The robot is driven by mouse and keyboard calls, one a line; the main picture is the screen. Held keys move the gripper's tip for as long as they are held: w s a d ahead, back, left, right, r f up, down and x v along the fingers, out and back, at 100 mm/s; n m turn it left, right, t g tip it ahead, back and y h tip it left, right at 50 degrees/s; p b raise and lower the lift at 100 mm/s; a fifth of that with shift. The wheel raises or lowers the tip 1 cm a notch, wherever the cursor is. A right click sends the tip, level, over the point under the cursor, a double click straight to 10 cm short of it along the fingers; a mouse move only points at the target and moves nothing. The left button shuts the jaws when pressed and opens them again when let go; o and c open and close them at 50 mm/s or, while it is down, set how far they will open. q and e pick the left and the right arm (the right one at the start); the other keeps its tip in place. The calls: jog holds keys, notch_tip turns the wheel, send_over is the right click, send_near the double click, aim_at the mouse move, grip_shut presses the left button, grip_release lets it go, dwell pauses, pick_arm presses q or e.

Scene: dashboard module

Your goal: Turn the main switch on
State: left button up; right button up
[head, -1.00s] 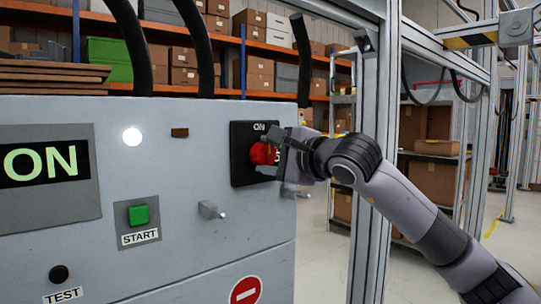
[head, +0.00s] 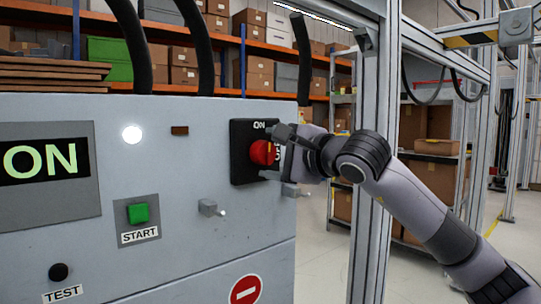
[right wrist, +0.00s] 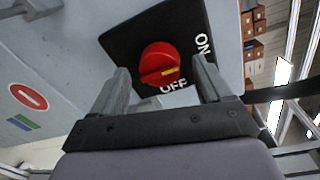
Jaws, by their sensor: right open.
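The main switch is a red round knob (head: 263,153) on a black square plate (head: 240,170) marked ON at the top and OFF at the side. It also shows in the right wrist view (right wrist: 158,60), where a yellow mark on the knob sits near the OFF lettering. My right gripper (head: 279,152) is open beside the knob. In the right wrist view, the open fingers (right wrist: 166,85) stand on either side of the knob's near side, with nothing between them that I can see held. Contact with the knob cannot be told. My left gripper is not in view.
The grey panel carries a display (head: 42,165) reading ON, a lit white lamp (head: 132,134), a green START button (head: 139,214), a black TEST button (head: 58,272) and a small metal fitting (head: 209,208). A metal frame post (head: 372,240) stands right of the panel, near my arm.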

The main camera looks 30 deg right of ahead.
jog(key=s, duration=0.3)
jog(key=s+b, duration=0.1)
jog(key=s, duration=0.1)
jog(key=shift+s+d+r, duration=0.15)
jog(key=shift+s+d, duration=0.05)
jog(key=shift+s, duration=0.2)
